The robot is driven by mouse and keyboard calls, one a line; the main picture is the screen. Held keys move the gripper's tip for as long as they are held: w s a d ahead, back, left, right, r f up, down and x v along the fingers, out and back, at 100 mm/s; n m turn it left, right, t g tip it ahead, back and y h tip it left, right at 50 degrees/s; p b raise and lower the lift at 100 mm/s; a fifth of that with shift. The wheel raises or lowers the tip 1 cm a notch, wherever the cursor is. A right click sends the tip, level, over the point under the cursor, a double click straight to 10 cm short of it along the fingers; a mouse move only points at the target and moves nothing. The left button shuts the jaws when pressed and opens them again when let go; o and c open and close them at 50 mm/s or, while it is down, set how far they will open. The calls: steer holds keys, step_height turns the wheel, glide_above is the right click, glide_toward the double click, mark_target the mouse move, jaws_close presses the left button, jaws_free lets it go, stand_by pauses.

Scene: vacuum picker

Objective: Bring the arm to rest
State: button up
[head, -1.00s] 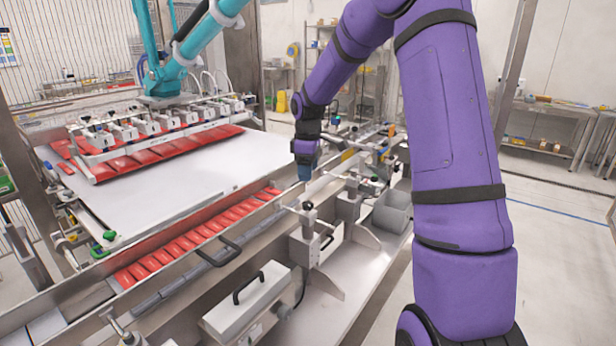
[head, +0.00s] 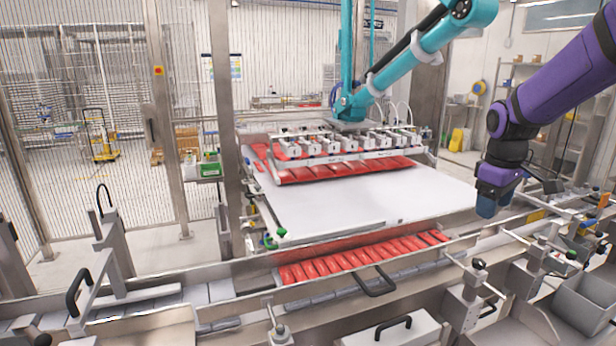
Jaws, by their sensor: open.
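My purple arm (head: 570,82) reaches in from the right in the head view, with a black wrist (head: 507,140) bent downward. My gripper (head: 488,203) is at its lower end, dark blue and small in the picture. It is open and hangs over the far side of the conveyor line, near the right corner of the white table. I see nothing held in it, though the fingertips are too small to make out well.
A teal robot arm (head: 425,48) carries a vacuum picker bar (head: 345,146) over red packs on the white table (head: 360,205). A row of red packs (head: 360,256) lies in the conveyor channel. Clamps and handles rise along the front, with a grey bin (head: 588,305) at right.

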steer(key=s+a+r+m+t, duration=0.1)
steer(key=s+a+r+m, duration=0.1)
steer(key=s, duration=0.7)
steer(key=s+a+r+m+t, duration=0.1)
steer(key=s+a+r+m, duration=0.1)
steer(key=s, duration=0.7)
steer(key=s+a+r+m+t, duration=0.2)
steer(key=s+a, duration=0.3)
steer(key=s, duration=0.4)
steer(key=shift+s+a+r+y, duration=0.2)
steer(key=shift+r+y, duration=0.2)
steer(key=shift+r, duration=0.4)
steer(key=shift+w, duration=0.1)
steer(key=shift+c, duration=0.2)
